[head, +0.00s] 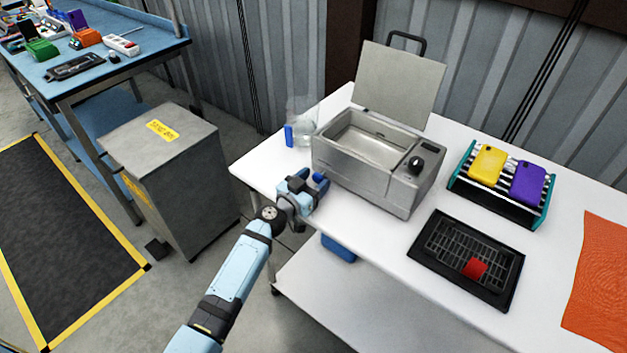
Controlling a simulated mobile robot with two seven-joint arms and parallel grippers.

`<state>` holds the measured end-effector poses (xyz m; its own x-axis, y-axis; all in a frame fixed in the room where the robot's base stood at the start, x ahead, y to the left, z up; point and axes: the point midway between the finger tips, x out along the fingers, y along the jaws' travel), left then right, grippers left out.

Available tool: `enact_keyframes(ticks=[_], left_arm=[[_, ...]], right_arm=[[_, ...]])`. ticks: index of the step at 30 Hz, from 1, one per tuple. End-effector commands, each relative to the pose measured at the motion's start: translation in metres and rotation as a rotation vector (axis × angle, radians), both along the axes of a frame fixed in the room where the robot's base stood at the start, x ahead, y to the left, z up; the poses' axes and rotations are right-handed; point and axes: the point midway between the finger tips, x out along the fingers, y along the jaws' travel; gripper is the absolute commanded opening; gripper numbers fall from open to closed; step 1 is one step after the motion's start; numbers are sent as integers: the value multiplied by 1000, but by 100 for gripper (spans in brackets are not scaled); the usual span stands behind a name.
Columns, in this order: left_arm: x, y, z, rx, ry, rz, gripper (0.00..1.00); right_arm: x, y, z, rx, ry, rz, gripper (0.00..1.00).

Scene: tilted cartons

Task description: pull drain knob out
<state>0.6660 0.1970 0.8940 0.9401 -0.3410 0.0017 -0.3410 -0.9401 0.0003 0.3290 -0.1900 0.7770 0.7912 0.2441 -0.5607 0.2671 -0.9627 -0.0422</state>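A grey metal bath unit (365,182) with its lid (398,85) raised stands on the white table. A black knob (416,164) sits on its top right. A small dark blue piece (320,178) shows at the unit's lower left side, right by my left gripper (308,187); it may be the drain knob, but I cannot tell for sure. My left gripper is at the table's front left edge, close to the unit's left side. Its fingertips are too small and overlapped to tell whether they hold the blue piece. My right gripper is not in view.
A clear jug with a blue handle (289,136) stands behind my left gripper. A rack with yellow (487,164) and purple (528,181) cases, a black tray (440,266) with a red block, and an orange mat (600,285) lie right. A blue bin (339,248) is below.

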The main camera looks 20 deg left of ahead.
Motion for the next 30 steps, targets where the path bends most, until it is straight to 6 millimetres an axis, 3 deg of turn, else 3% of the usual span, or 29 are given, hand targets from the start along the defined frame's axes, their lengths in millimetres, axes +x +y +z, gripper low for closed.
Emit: enact_keyframes(ticks=[1,6,8,18,26,27,30], left_arm=[[0,0,0,0,0,0,48],[0,0,0,0,0,0,9],[0,0,0,0,0,0,0],[-26,9,-2,3,0,0,0],[-27,10,-1,0,1,0,0],[-27,10,-1,0,1,0,37],[-27,9,-1,0,1,0,58]], right_arm=[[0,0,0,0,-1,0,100],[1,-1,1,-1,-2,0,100],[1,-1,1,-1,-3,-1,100],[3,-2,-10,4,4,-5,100],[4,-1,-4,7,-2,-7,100],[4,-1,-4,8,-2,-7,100],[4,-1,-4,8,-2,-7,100]])
